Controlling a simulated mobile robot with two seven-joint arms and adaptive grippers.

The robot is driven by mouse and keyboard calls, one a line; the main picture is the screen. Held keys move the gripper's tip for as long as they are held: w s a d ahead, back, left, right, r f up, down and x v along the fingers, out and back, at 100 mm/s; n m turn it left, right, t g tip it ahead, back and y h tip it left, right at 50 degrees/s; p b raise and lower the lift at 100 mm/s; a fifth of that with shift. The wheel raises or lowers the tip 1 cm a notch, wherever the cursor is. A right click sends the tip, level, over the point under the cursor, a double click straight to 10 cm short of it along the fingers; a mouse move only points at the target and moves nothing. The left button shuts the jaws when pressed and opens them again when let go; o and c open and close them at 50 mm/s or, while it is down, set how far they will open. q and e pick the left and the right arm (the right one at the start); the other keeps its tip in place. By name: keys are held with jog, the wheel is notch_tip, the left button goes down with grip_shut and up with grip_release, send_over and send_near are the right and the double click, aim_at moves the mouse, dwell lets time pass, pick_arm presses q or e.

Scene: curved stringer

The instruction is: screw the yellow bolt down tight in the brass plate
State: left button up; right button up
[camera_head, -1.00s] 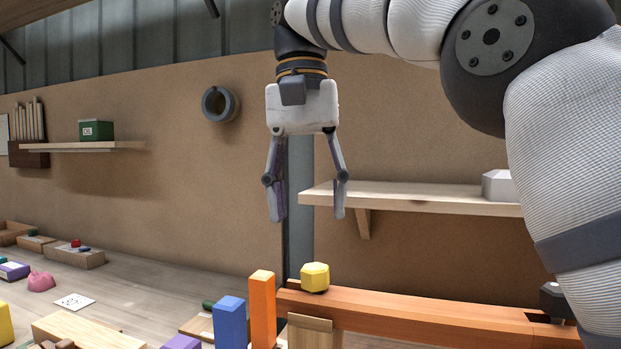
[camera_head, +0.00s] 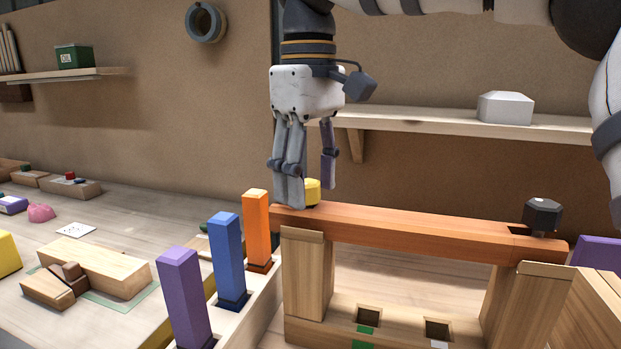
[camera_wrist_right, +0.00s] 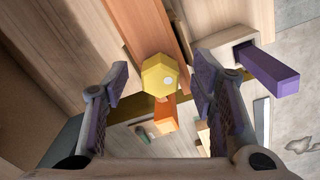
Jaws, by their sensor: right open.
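The yellow bolt (camera_head: 312,192) has a faceted head and stands at the left end of the orange-brown beam (camera_head: 400,226). My right gripper (camera_head: 309,188) points down over it, open, with one finger in front of the bolt and the other behind it to the right. In the right wrist view the bolt head (camera_wrist_right: 159,74) lies between the two spread fingers, with a gap on each side. I cannot make out the brass plate clearly; the bolt's shank is hidden. My left gripper is not in view.
A black bolt (camera_head: 541,214) stands at the beam's right end. Orange (camera_head: 257,230), blue (camera_head: 228,258) and purple (camera_head: 183,295) posts stand close at the left. A wall shelf (camera_head: 430,121) holding a white block (camera_head: 505,107) is behind the beam.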

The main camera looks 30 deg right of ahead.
jog(key=shift+f, duration=0.35)
jog(key=shift+c, duration=0.3)
